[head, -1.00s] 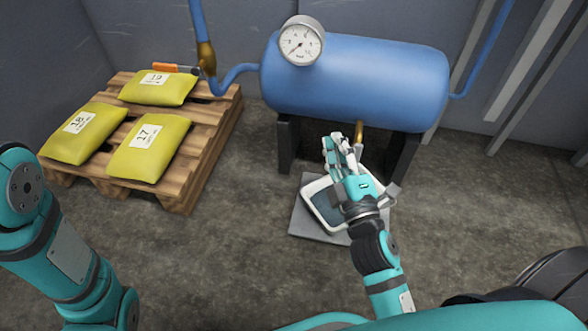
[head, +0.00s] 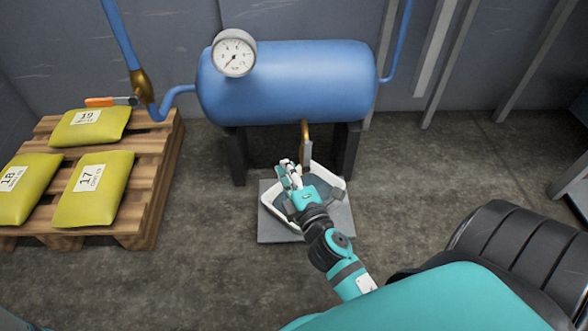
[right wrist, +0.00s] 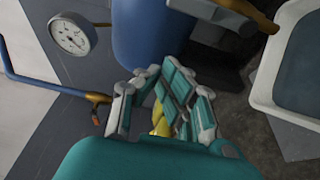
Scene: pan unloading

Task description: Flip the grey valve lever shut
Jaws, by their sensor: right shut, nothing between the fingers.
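The grey valve lever (head: 307,153) hangs downward at the brass drain pipe (head: 305,130) under the blue tank (head: 290,85). The pipe also shows at the top right of the right wrist view (right wrist: 258,16). My right gripper (head: 289,170) is shut and empty, a little below and left of the lever in the head view, above the white pan. I see no contact with the lever. Its fingers also show in the right wrist view (right wrist: 168,85). My left gripper is not in view.
The white pan (head: 338,184) with dark liquid stands on a grey plate (head: 340,220) below the pipe. A pallet (head: 150,190) with yellow sacks (head: 95,190) is at left. Another valve with an orange handle (head: 100,101) is behind it. A gauge (head: 233,55) is on the tank.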

